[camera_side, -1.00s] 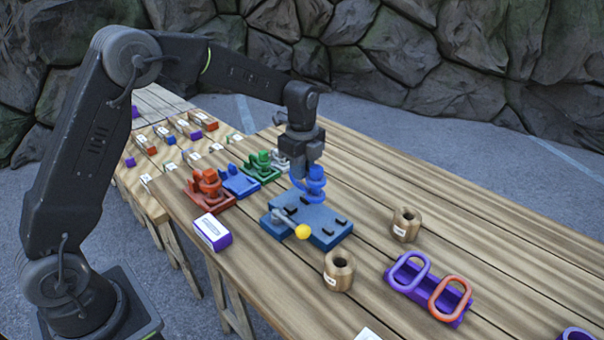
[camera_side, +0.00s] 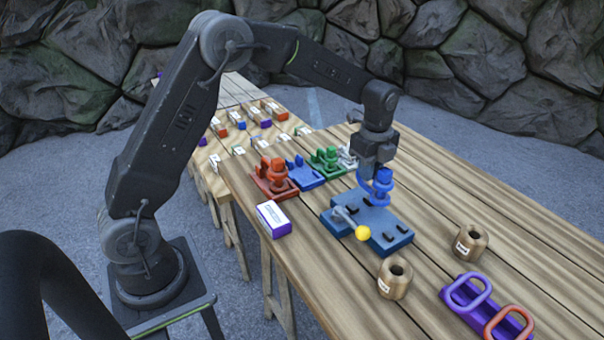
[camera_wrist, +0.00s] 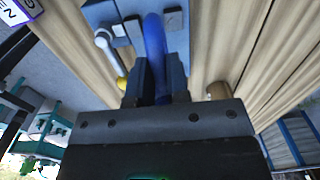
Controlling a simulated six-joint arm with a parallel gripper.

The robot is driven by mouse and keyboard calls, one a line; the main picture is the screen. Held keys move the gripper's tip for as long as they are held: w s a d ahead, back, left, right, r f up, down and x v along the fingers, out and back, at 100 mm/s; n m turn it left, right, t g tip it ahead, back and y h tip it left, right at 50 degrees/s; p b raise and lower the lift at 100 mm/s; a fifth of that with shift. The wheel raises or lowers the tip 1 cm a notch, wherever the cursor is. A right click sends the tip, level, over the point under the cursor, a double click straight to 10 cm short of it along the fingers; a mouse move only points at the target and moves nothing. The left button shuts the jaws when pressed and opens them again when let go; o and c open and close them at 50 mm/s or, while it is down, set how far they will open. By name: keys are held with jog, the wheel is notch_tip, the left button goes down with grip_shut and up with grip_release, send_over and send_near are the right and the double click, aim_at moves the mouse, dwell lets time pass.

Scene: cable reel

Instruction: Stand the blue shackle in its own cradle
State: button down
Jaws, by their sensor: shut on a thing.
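The blue shackle (camera_side: 378,188) is held by my gripper (camera_side: 376,168) at the far end of the dark blue board (camera_side: 398,238). In the wrist view the shackle (camera_wrist: 156,50) is a blue bar between the two jaws of my gripper (camera_wrist: 155,85). I cannot tell whether its lower end touches the board. A lighter blue cradle (camera_side: 305,174) stands empty to the left, between a red cradle (camera_side: 277,190) with a red shackle and a green cradle (camera_side: 328,162) with a green shackle.
The board carries a grey lever (camera_side: 343,214) with a yellow knob (camera_side: 362,233) and black pegs. A white-and-purple box (camera_side: 273,219) lies in front of the cradles. Two wooden cylinders (camera_side: 395,278) and a purple holder (camera_side: 470,305) with rings stand right. The far right tabletop is clear.

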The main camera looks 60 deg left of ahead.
jog(key=shift+r, duration=0.1)
jog(key=s+a, duration=0.2)
jog(key=a, duration=1)
jog(key=s+a, duration=0.3)
jog(key=a, duration=0.9)
jog(key=shift+w+d+f, duration=0.1)
jog(key=shift+f, duration=1.5)
jog(key=shift+w+d+f, duration=0.1)
jog(key=shift+f, duration=1.5)
jog(key=shift+f, duration=0.45)
jog(key=c, duration=1)
grip_release()
jog(key=shift+s, duration=0.1)
